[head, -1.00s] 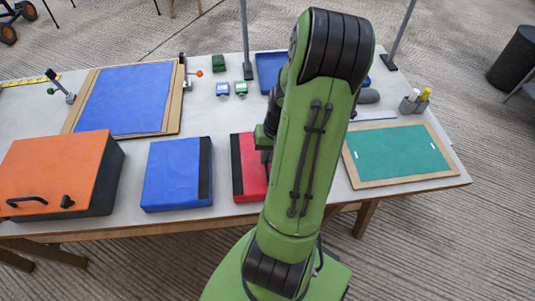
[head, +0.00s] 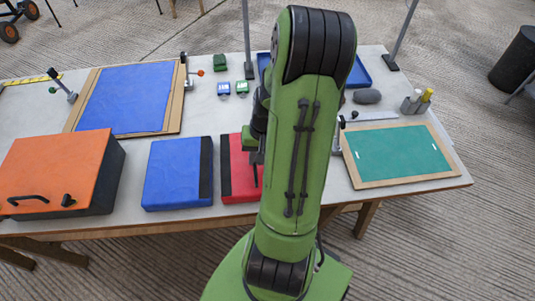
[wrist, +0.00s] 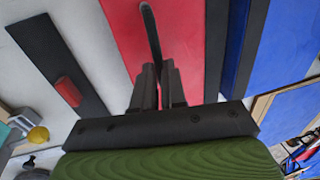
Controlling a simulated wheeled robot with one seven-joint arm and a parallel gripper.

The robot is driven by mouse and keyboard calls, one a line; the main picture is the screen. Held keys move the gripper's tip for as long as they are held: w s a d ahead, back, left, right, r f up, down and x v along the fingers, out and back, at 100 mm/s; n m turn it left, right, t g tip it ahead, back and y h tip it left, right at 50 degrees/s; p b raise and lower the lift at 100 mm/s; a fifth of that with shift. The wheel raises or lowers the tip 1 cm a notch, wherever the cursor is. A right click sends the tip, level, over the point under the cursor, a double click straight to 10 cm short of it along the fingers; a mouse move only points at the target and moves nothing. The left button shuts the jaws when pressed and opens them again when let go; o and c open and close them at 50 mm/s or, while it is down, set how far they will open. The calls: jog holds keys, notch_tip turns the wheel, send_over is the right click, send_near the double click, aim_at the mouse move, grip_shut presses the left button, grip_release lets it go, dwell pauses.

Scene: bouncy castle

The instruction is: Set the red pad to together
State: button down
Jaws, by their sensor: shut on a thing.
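The red pad (head: 238,172) lies on the table with its black edge strip (wrist: 216,45) facing the blue pad (head: 172,173). The blue pad has a black strip (head: 206,168) on its facing side. A narrow gap shows between the two strips in the head view. My gripper (wrist: 158,85) is shut on the black strap (wrist: 150,35) on top of the red pad. My arm hides the pad's right part in the head view. The red pad also fills the middle of the wrist view (wrist: 115,35).
An orange box (head: 55,170) stands left of the blue pad. A blue panel (head: 125,98) lies behind, a green panel (head: 400,152) at right. In the wrist view, a dark board (wrist: 55,60) with a red block lies on the red pad's other side.

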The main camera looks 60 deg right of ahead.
aim_at(246, 168)
jog(key=shift+w+a, duration=0.95)
jog(key=shift+w, duration=0.2)
jog(key=c, duration=1.2)
grip_release()
jog(key=r+p, duration=0.1)
jog(key=r, duration=0.4)
jog(key=s+d+r+p, duration=0.1)
jog(key=r+p, duration=0.1)
jog(key=r, duration=0.3)
jog(key=s+d+r+p, duration=0.1)
jog(key=r+p, duration=0.1)
jog(key=r, duration=0.3)
jog(key=shift+s+r, duration=0.2)
jog(key=shift+r, duration=0.05)
